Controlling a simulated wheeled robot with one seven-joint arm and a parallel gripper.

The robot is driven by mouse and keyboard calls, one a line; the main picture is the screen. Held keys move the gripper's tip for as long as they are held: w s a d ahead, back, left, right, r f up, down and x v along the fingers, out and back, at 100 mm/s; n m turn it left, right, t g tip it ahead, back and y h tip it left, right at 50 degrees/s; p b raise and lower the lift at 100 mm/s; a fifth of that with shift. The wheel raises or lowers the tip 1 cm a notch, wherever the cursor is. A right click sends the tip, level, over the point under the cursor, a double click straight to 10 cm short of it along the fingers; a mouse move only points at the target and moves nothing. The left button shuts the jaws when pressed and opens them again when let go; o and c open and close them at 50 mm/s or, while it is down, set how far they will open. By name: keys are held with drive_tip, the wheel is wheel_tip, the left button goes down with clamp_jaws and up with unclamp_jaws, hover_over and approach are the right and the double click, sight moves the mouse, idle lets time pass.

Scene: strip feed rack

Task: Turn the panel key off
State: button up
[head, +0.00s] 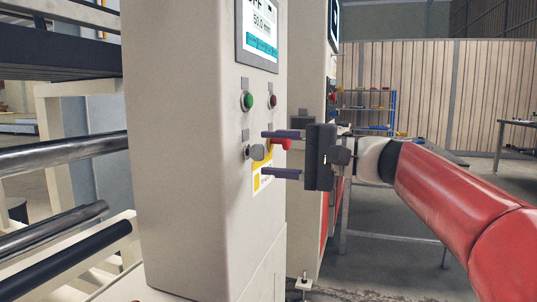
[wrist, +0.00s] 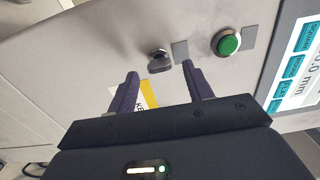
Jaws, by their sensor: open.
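The panel key (head: 255,152) is a small grey key switch on the cream cabinet's front face, below the green button. In the wrist view the key (wrist: 160,63) shows just beyond and between my fingertips, its grip lying roughly across the picture. My gripper (head: 266,153) is open, with one dark finger above and one below the key's height in the head view. In the wrist view my gripper (wrist: 159,69) holds nothing. Whether a finger touches the panel or key cannot be told.
A green button (head: 247,101) and a dark red button (head: 272,101) sit above the key. A red knob (head: 281,144) on yellow sits close beside it. A display (head: 258,35) is higher up.

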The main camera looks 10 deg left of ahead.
drive_tip(key=d, duration=0.6)
drive_tip(key=shift+s, duration=0.2)
drive_tip(key=s+d+f+t+h+p, duration=0.1)
drive_tip(key=s+d+f+h, duration=0.5)
drive_tip(key=f, duration=0.4)
drive_tip(key=s+d+f+t+h+p, duration=0.1)
drive_tip(key=s+d+f+t+h, duration=0.1)
drive_tip(key=s+d+f+h, duration=0.4)
drive_tip(key=s+d+f+n+t+h+p, duration=0.1)
drive_tip(key=s+d+f+h, duration=0.5)
drive_tip(key=f, duration=0.9)
drive_tip(key=s+d, duration=0.2)
drive_tip(key=d, duration=0.1)
drive_tip(key=shift+s+d, duration=0.25)
drive_tip(key=shift+s, duration=0.05)
drive_tip(key=shift+d+f, duration=0.1)
drive_tip(key=shift+c, duration=0.4)
